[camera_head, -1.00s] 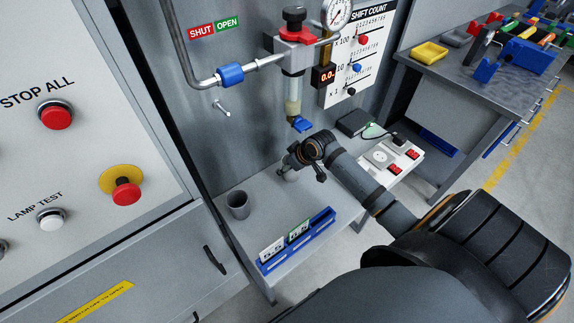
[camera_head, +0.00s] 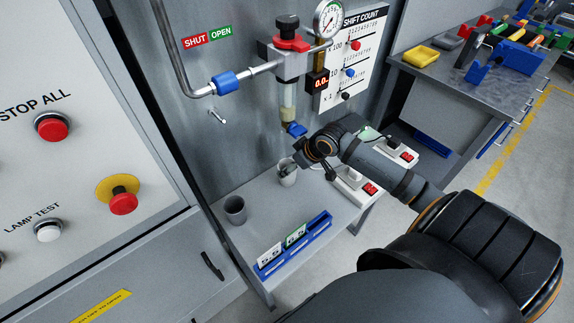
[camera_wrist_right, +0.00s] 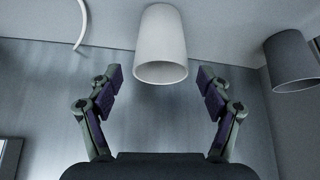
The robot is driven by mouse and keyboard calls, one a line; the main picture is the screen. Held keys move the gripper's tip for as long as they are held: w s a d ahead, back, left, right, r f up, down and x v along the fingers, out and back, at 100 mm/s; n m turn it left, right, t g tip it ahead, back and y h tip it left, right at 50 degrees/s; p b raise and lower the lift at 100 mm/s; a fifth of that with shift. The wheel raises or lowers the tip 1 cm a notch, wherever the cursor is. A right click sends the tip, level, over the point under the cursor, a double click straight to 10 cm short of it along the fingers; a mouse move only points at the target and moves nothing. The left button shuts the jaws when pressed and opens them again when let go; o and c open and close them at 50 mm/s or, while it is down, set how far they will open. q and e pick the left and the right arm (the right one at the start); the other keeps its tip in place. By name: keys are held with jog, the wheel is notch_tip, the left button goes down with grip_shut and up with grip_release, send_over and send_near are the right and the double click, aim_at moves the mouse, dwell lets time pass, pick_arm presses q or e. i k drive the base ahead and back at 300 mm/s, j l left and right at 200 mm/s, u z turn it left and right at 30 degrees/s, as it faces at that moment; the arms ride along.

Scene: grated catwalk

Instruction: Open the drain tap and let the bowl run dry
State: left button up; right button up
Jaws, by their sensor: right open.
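The clear bowl (camera_head: 288,96) hangs under the red-knobbed unit on the wall, with yellowish liquid in its lower part. The blue drain tap (camera_head: 296,130) sits at the bowl's foot. A white cup (camera_head: 288,178) stands on the bench below the tap, partly hidden by my right gripper (camera_head: 287,163). In the right wrist view the right gripper (camera_wrist_right: 160,82) is open, its fingers apart on either side of the white cup (camera_wrist_right: 160,45), with gaps between. The cup lies beyond the fingertips or just at them. My left gripper is not in view.
A grey cup (camera_head: 235,210) stands left on the bench, and shows in the wrist view (camera_wrist_right: 290,62). A blue card rack (camera_head: 294,246) is at the bench front. A peg (camera_head: 217,117) sticks out of the wall. Switched sockets (camera_head: 356,187) lie at the right.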

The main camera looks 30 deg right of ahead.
aim_at(296, 131)
jog(key=k+l, duration=0.2)
jog(key=k, duration=0.3)
jog(key=k+l, duration=0.2)
jog(key=k, duration=0.25)
